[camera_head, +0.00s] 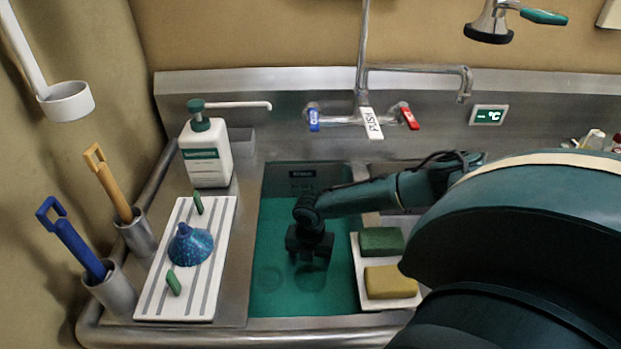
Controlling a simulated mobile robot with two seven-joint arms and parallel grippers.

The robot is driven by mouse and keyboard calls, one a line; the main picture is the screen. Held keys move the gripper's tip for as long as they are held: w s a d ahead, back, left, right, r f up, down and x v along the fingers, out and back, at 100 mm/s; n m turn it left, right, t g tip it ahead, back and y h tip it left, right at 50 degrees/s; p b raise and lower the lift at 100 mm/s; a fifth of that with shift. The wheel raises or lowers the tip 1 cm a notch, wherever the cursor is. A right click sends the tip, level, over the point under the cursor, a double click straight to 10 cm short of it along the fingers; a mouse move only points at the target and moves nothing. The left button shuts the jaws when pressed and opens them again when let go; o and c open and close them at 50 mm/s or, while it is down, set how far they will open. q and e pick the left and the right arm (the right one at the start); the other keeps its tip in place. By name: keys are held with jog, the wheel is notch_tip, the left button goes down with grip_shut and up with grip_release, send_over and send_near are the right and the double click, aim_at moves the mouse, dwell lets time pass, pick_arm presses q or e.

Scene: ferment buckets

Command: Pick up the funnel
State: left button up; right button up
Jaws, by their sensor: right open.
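The blue speckled funnel (190,245) rests wide end down on a white ribbed drain tray (222,222) left of the sink. Two small green pieces (173,283) lie on the same tray, one behind and one in front of the funnel. My right gripper (311,258) hangs over the sink basin, to the right of the funnel and apart from it. It points down, looks dark against the green basin, and is open with nothing seen in it. My left gripper is out of view.
The sink basin (272,215) holds green liquid or has a green floor. A soap bottle (206,155) stands behind the tray. Blue and yellow-handled tools (72,240) stand in holders at left. A sponge tray (358,262) lies right of the gripper. The faucet (362,80) rises behind.

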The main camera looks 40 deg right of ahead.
jog(key=shift+d+f, duration=0.1)
jog(key=shift+f, duration=1.2)
jog(key=shift+c, duration=0.5)
jog(key=c, duration=1)
